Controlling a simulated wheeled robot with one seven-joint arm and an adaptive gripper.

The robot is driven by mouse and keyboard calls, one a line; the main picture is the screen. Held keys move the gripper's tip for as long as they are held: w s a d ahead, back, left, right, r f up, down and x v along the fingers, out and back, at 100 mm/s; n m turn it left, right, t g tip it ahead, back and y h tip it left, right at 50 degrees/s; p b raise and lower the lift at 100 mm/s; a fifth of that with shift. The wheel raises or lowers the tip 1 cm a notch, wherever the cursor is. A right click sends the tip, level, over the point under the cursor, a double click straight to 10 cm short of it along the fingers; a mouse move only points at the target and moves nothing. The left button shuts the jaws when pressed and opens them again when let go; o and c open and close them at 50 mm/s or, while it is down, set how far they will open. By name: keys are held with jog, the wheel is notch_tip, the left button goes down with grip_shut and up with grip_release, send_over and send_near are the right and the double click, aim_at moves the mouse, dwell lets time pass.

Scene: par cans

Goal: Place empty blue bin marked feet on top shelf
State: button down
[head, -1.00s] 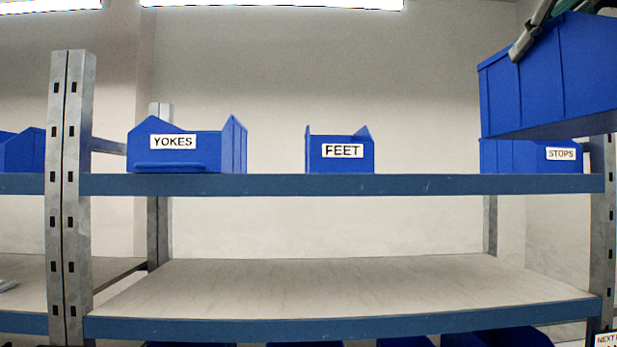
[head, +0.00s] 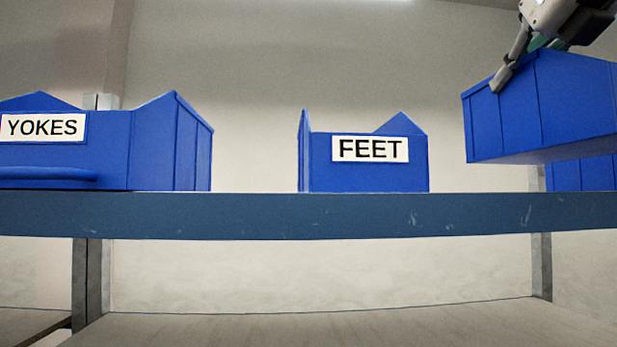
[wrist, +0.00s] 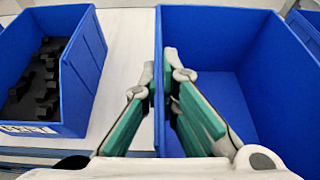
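My gripper (head: 510,72) is at the upper right of the head view, with its fingers over the edge of a plain blue bin (head: 540,108). In the wrist view the fingers (wrist: 158,105) straddle this bin's left wall, and the bin's inside (wrist: 232,95) looks empty. The bin is held in the air, its underside showing, at the right above the level of the top shelf (head: 310,216). No label shows on it. A blue bin labelled FEET (head: 365,173) stands on the shelf, left of the held bin.
A bin labelled YOKES (head: 150,145) stands on the shelf at the left. Part of another blue bin (head: 598,174) shows behind the held one. Bare shelf lies on both sides of the FEET bin. In the wrist view a blue bin (wrist: 86,55) at left holds black parts (wrist: 38,78).

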jog(key=w+d+f+p, duration=0.1)
jog(key=w+d+f, duration=0.1)
jog(key=w, duration=0.4)
jog(key=w+d+f+p, duration=0.1)
jog(key=w+d+f, duration=0.2)
jog(key=w+d, duration=0.2)
jog(key=shift+w+d, duration=0.25)
jog(key=shift+w, duration=0.65)
jog(key=c, duration=1.8)
grip_release()
jog(key=shift+f, duration=0.1)
jog(key=v, duration=1.2)
jog(key=shift+r+p, duration=0.2)
jog(key=shift+p, duration=0.1)
